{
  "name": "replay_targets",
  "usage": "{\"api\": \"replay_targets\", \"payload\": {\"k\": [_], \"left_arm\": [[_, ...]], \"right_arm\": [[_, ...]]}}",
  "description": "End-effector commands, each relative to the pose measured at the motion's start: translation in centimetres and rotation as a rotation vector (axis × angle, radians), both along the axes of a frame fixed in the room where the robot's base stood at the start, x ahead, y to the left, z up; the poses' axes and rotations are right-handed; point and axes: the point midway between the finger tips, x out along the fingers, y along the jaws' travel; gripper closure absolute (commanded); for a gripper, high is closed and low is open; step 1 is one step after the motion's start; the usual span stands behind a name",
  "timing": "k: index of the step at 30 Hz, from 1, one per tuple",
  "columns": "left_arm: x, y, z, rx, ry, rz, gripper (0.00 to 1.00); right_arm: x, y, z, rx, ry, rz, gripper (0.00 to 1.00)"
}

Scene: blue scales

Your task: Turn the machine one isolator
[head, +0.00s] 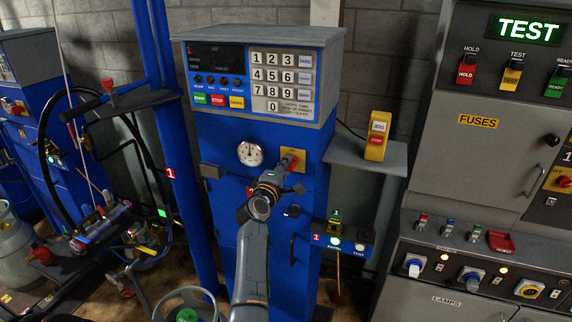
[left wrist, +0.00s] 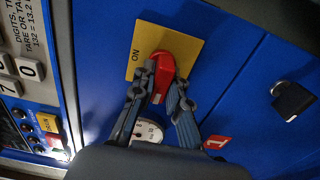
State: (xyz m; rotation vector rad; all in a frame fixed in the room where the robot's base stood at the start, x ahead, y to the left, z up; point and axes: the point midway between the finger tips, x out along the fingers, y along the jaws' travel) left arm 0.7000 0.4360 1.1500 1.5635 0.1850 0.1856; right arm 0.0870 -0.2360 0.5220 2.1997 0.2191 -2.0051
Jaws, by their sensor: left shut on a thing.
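The machine one isolator is a red rotary handle (head: 288,162) on a yellow plate (head: 300,156), on the front of the blue cabinet right of the dial. My left gripper (head: 276,178) reaches up to it and covers part of it. In the left wrist view the red handle (left wrist: 163,66) sits between the two fingers of my left gripper (left wrist: 163,86), which is shut on it. The word ON shows on the yellow plate (left wrist: 188,46) beside the handle. Any other plate marking is hidden. My right gripper is not in view.
A keypad panel (head: 283,82) is above the isolator and a round dial (head: 250,153) is left of it. A padlock (left wrist: 292,100) hangs on the cabinet front. A shelf with a yellow JOG box (head: 377,136) and a grey TEST console (head: 470,140) stand to the right.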

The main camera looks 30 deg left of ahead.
Motion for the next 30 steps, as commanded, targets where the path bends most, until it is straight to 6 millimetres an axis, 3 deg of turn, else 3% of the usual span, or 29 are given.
{"api": "replay_targets", "payload": {"k": [15, 16, 19, 30], "left_arm": [[0.00, 0.01, -0.04, -0.018, -0.004, 0.000, 1.00], [0.00, 0.01, -0.04, -0.018, -0.004, 0.000, 0.80], [0.00, 0.01, -0.05, -0.018, -0.004, 0.000, 0.62], [-0.44, -0.13, -0.09, -0.016, -0.003, 0.000, 0.62]], "right_arm": [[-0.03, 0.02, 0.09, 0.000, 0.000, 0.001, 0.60], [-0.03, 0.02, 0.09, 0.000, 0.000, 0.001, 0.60], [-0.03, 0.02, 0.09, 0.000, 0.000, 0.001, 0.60], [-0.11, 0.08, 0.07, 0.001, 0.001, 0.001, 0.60]]}}
